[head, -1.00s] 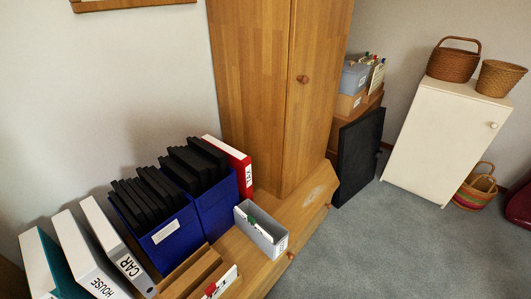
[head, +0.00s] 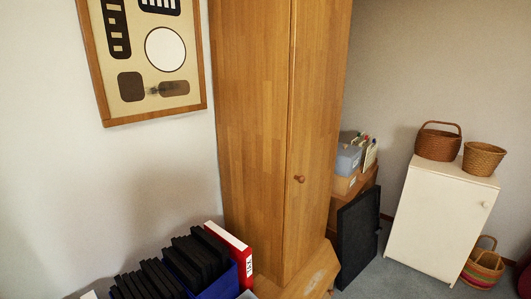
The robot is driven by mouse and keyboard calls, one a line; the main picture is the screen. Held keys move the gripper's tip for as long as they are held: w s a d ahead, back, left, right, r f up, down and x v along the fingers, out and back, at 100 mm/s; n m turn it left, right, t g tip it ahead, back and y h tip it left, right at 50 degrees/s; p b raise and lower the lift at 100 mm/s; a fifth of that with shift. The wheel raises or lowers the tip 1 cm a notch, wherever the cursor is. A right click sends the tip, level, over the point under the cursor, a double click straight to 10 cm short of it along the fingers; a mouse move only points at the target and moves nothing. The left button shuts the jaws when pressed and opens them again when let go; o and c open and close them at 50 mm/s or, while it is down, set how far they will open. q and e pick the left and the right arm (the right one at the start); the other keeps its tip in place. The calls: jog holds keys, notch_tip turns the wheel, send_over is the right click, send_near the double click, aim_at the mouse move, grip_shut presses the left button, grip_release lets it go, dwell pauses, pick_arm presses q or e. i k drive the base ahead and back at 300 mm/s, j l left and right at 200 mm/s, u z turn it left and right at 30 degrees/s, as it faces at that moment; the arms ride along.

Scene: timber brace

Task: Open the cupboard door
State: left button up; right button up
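A tall wooden cupboard (head: 248,130) stands against the wall near the middle of the head view. Its door (head: 317,120) is shut and carries a small round reddish-brown knob (head: 299,179). A low white cabinet (head: 435,225) at the right also has a closed front with a small pale knob (head: 486,205). Neither of my grippers shows in the head view.
A blue box with black cases (head: 188,262) and a red binder (head: 232,252) sit at the bottom left. A dark panel (head: 357,238) leans beside the tall cupboard. Baskets (head: 438,144) stand on the white cabinet. Some grey carpet (head: 398,284) is clear.

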aim_at(320, 31)
jog(key=i+l, duration=0.15)
jog(key=l, duration=0.25)
jog(key=i+l+u, duration=0.1)
jog(key=l, duration=0.25)
jog(key=i+l, duration=0.15)
jog(key=l, duration=0.25)
jog(key=i+l+u, duration=0.1)
jog(key=l, duration=0.3)
jog(key=i+l, duration=0.15)
jog(key=l, duration=0.25)
jog(key=i+l+u, duration=0.1)
jog(key=l, duration=0.3)
